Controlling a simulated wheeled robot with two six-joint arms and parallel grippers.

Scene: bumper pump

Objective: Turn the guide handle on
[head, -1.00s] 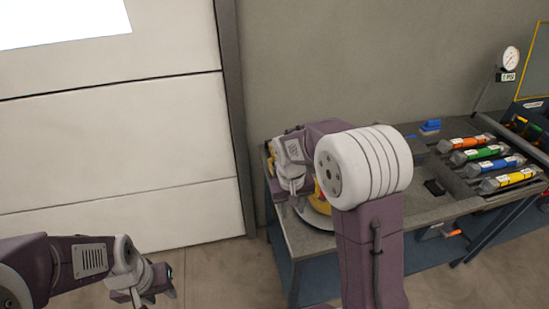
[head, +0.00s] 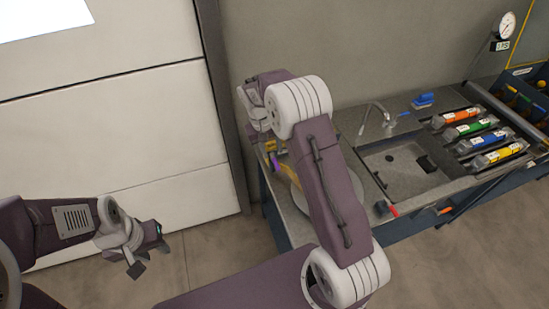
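I cannot tell for sure which part is the guide handle. A small red handle (head: 386,209) sits at the front edge of the workbench, and an orange-tipped handle (head: 441,211) shows to its right. My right arm reaches over the left end of the bench. Its gripper (head: 268,140) is small and partly hidden by my own arm, above a yellow object (head: 288,172) and a round grey disc; its fingers are not clear. My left gripper (head: 150,252) is open and empty, low at the left over the floor, away from the bench.
The workbench (head: 290,222) has a sink basin (head: 400,165) with a tap (head: 375,115). A blue brush-like item (head: 423,101) lies behind it. Several coloured cylinders (head: 480,130) lie in a rack at right, with a gauge (head: 506,25) behind. Floor at left is free.

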